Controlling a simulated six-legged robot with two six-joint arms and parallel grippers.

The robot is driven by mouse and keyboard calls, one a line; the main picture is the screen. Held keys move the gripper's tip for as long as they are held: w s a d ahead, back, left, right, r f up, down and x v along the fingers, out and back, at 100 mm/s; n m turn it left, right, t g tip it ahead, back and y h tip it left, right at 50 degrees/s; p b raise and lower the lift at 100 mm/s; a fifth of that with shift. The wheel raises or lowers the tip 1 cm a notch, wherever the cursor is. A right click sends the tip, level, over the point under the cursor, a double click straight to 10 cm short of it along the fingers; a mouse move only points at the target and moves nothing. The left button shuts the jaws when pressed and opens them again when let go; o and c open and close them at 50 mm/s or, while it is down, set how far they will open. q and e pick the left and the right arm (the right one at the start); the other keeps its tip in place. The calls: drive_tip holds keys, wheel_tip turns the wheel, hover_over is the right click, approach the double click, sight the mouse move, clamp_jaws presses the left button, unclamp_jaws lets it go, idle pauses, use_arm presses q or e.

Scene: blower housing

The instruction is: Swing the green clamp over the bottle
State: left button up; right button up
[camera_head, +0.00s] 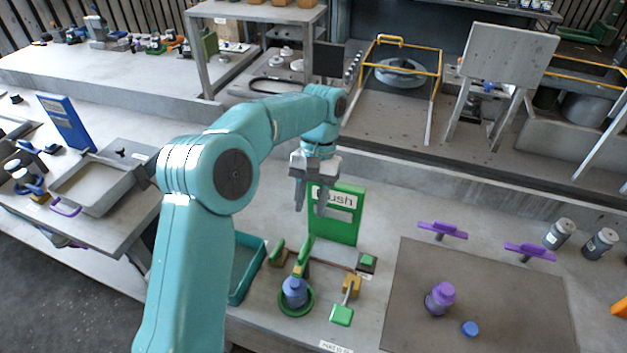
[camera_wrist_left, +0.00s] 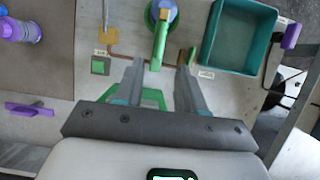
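A blue bottle (camera_head: 294,291) stands upright in a green ring (camera_head: 283,307) on the bench. A green clamp bar (camera_head: 303,256) rises just behind it; I cannot tell whether they touch. In the left wrist view the clamp bar (camera_wrist_left: 158,42) runs from between my fingertips towards the bottle at the top edge (camera_wrist_left: 167,5). My left gripper (camera_head: 310,210) points down with its fingers apart and empty, above and behind the clamp, in front of the green "push" sign (camera_head: 343,205). In the left wrist view the left gripper (camera_wrist_left: 160,67) is open too. My right gripper is not in view.
A teal tray (camera_head: 242,285) lies to the left. A grey mat (camera_head: 500,280) holds a purple-capped bottle (camera_head: 440,298) and a blue cap (camera_head: 470,329).

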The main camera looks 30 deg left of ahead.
use_arm(q)
drive_tip(key=shift+p+v, duration=0.4)
drive_tip(key=shift+v, duration=2.35)
